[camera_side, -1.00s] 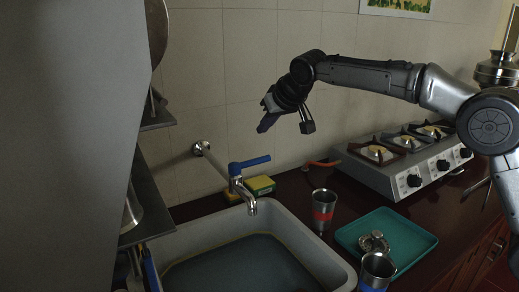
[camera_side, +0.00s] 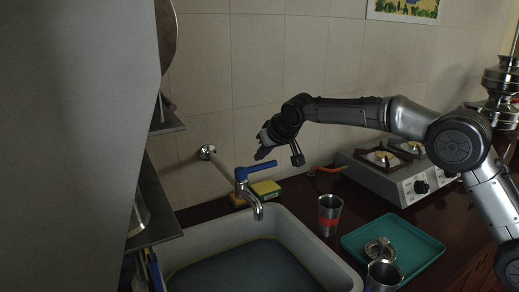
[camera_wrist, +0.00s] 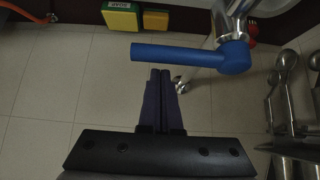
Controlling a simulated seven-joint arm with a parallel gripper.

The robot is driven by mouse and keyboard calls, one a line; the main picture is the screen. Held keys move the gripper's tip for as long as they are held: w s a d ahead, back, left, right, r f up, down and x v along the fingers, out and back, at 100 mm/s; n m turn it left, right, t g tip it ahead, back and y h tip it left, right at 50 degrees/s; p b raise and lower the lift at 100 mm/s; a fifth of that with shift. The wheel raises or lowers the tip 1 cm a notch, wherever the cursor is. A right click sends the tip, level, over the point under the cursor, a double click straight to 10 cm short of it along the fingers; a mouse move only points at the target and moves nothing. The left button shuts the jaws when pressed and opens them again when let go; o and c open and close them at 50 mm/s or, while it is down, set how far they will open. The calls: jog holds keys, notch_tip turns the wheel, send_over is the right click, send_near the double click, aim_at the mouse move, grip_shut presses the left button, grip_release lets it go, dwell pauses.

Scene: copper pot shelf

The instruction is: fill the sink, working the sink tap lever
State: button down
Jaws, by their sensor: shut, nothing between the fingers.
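The blue sink tap lever (camera_side: 260,168) sits on top of the silver tap (camera_side: 254,205), with its free end pointing right in the side view. In the wrist view the lever (camera_wrist: 165,54) lies across, just beyond my fingertips. The sink (camera_side: 325,262) is below the spout and its floor looks dark; I cannot tell whether it holds water. No stream shows from the spout. My gripper (camera_side: 262,154) is shut and empty, just above the lever's free end in the side view. Its dark fingers (camera_wrist: 160,73) are together in the wrist view. I cannot tell whether they touch the lever.
A yellow and green sponge (camera_side: 266,189) lies behind the tap. A gas stove (camera_side: 400,180) is behind. A dark shelf (camera_side: 155,210) borders the left.

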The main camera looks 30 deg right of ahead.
jog(key=shift+s+f, duration=0.1)
jog(key=shift+s, duration=0.75)
jog(key=shift+s+a, duration=0.15)
jog(key=shift+s, duration=1.15)
jog(key=shift+f, duration=0.1)
send_near(266, 164)
jog(key=w+r, duration=0.2)
jog(key=shift+w+a+r, duration=0.25)
jog(key=shift+w+a, duration=0.05)
jog(key=shift+a, duration=0.1)
dwell(4.8)
